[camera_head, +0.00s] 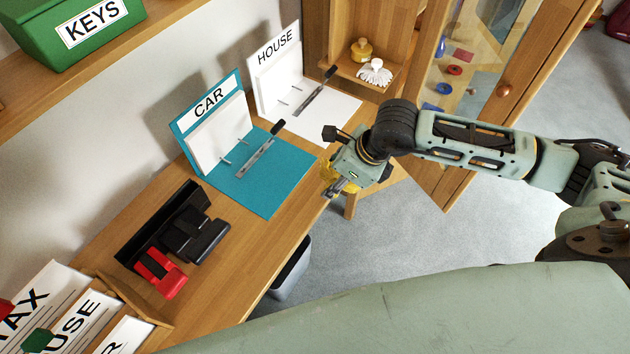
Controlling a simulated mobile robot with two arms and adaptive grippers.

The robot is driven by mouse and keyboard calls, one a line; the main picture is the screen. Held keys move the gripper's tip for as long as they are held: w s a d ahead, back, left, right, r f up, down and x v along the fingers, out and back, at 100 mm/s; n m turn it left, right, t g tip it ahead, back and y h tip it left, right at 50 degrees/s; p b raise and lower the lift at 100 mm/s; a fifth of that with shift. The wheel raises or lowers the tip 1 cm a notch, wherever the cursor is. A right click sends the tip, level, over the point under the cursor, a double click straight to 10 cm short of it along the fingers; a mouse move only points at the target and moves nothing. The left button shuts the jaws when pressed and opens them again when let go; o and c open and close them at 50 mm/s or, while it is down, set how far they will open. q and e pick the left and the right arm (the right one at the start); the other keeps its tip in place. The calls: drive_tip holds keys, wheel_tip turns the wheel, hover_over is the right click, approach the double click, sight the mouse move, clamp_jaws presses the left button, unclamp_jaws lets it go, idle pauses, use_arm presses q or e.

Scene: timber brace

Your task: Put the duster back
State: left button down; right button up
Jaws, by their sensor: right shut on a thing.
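My right gripper (335,184) is at the desk's front edge, to the right of the teal CAR binder. It is shut on a small yellow thing (326,172), mostly hidden by the fingers. I cannot tell whether this is the duster. A white, ruffled, brush-like thing (375,72) lies on the small wooden shelf (352,70) at the back, beside a yellow rounded thing (361,49). My left gripper is not in view.
The open CAR binder (268,178) and white HOUSE binder (335,112) cover much of the desk. A black and red hole punch (160,272) stands nearer. A glass-doored cabinet (505,90) stands behind my right arm. Open floor (400,235) lies right of the desk.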

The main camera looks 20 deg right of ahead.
drive_tip(key=s+r+n+g+h, duration=0.1)
drive_tip(key=s+r+n+g, duration=0.2)
drive_tip(key=n, duration=1)
drive_tip(key=s+r+n+g+h, duration=0.2)
drive_tip(key=s+r+n+g, duration=0.2)
drive_tip(key=r+n, duration=0.5)
drive_tip(key=n, duration=0.5)
drive_tip(key=shift+s+a+r+g+b, duration=0.15)
drive_tip(key=shift+r+g+b, duration=0.2)
drive_tip(key=shift+g+b, duration=0.05)
